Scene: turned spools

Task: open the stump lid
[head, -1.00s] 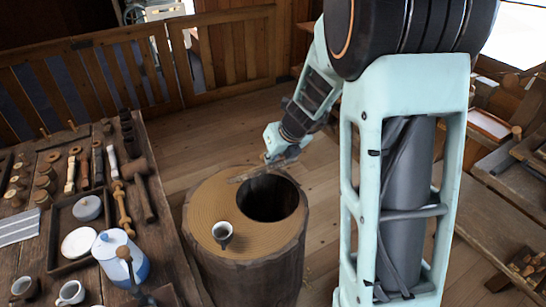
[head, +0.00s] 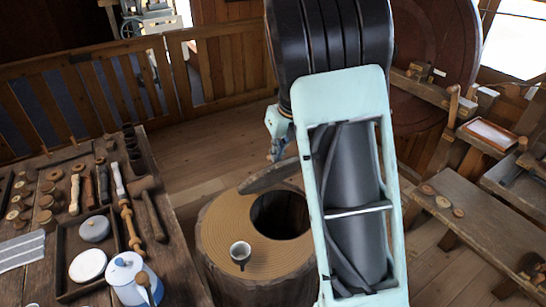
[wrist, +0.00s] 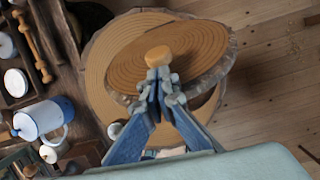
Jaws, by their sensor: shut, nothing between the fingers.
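The stump (head: 215,222) stands on the floor right of the workbench, with a dark round opening in its top. Its round wooden lid (head: 262,180) is raised and tilted at the far side of the opening, dark underside toward the head camera. In the wrist view the lid's grooved top (wrist: 200,55) and its orange knob (wrist: 158,55) show above the stump top (wrist: 98,75). My gripper (wrist: 158,82) is shut and empty, its fingertips right at the knob; I cannot tell whether they touch it. In the head view my arm hides part of the gripper and the stump's right side.
A small cup (head: 240,252) stands on the stump top near the opening. The workbench (head: 165,262) on the left holds a blue-white pot (head: 128,280), a tray (head: 62,282) and turned pieces. A low bench (head: 470,215) is at the right. A wooden fence (head: 90,92) closes the back.

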